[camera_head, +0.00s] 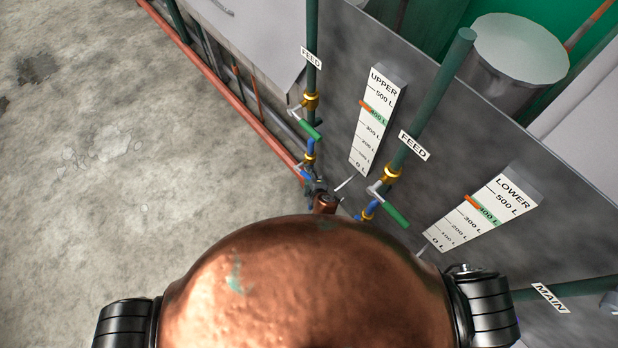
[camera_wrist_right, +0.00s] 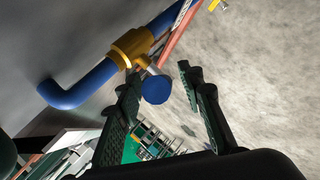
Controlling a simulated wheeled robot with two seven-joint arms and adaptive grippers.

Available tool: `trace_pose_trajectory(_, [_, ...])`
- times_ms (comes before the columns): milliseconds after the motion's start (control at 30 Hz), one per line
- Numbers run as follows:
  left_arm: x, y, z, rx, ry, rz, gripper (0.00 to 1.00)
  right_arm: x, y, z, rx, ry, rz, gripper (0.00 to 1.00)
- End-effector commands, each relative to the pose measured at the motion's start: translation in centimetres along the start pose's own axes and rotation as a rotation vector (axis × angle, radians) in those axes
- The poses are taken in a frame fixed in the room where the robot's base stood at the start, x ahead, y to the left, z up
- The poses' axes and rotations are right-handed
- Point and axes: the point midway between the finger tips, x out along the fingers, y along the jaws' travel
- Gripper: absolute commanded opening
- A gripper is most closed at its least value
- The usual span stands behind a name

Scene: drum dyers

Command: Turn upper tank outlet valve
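The upper tank's outlet valve is a brass body (camera_wrist_right: 130,48) on blue pipe, with a blue round-ended handle (camera_wrist_right: 155,88) on a metal stem in the right wrist view. My right gripper (camera_wrist_right: 160,77) is open around this handle end, one finger on each side. Whether the fingers touch it I cannot tell. In the head view this brass valve (camera_head: 309,160) is small, below the green feed handle (camera_head: 310,129). My right gripper (camera_head: 318,187) is just below it, partly hidden by its own wrist. The UPPER gauge (camera_head: 374,120) has its orange marker beside the green 400 L band. My left gripper is not in view.
The second feed line has a green handle (camera_head: 395,215) and brass valve (camera_head: 392,172) close to the right. The LOWER gauge (camera_head: 483,210) and a MAIN pipe label (camera_head: 550,297) are farther right. Concrete floor (camera_head: 110,150) on the left is clear.

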Motion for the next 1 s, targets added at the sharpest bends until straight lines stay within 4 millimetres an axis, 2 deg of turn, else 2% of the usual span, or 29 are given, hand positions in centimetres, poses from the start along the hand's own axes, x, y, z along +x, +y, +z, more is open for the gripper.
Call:
trace_pose_trajectory(167, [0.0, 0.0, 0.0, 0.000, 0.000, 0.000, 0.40, -0.9, 0.0, 0.1, 0.000, 0.000, 0.001, 0.35])
trace_pose_trajectory(267, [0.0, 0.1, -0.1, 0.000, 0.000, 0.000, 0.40, -2.2, 0.0, 0.0, 0.001, 0.001, 0.001, 0.35])
trace_pose_trajectory(700, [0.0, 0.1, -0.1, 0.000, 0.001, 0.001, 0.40, -9.7, 0.0, -0.1, 0.001, 0.002, 0.000, 0.35])
trace_pose_trajectory(833, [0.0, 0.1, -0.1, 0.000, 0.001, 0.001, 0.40, -11.2, 0.0, -0.1, -0.001, 0.002, 0.001, 0.35])
trace_pose_trajectory(1000, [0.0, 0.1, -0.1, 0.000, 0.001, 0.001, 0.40, -12.0, 0.0, -0.1, 0.000, 0.001, 0.000, 0.35])
